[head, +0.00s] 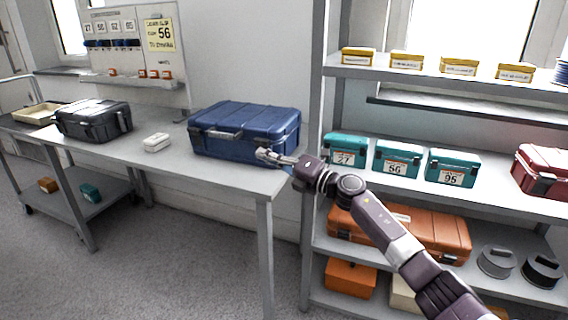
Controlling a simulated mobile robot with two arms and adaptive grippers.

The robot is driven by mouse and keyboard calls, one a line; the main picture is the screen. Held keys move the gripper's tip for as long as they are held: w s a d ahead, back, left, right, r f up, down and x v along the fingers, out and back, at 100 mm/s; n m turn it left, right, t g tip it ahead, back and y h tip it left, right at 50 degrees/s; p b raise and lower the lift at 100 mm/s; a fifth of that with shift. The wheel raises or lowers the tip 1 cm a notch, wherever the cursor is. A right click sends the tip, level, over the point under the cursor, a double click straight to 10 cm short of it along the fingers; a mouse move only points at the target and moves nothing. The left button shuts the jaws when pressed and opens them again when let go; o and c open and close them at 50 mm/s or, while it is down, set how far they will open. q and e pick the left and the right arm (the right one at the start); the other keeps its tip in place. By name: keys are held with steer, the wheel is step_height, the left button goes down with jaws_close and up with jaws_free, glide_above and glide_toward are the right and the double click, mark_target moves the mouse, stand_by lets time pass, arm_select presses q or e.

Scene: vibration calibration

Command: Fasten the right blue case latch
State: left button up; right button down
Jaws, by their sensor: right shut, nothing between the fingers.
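The blue case (240,124) stands closed on the grey table (215,172), near the table's right end. My right gripper (262,153) is shut and empty at the lower right part of the case's front, where the right latch would be. My left gripper is out of view.
A small white box (157,142) and a black case (93,120) stand left on the table. To the right, a shelf holds teal boxes (397,160), a red case (541,171) and an orange case (440,237). My right arm crosses in front of the shelf.

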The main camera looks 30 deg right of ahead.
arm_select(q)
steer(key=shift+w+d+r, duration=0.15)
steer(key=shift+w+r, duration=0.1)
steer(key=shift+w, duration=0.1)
arm_select(e)
steer(key=v, duration=0.7)
steer(key=shift+r, duration=0.3)
steer(key=shift+d, duration=0.1)
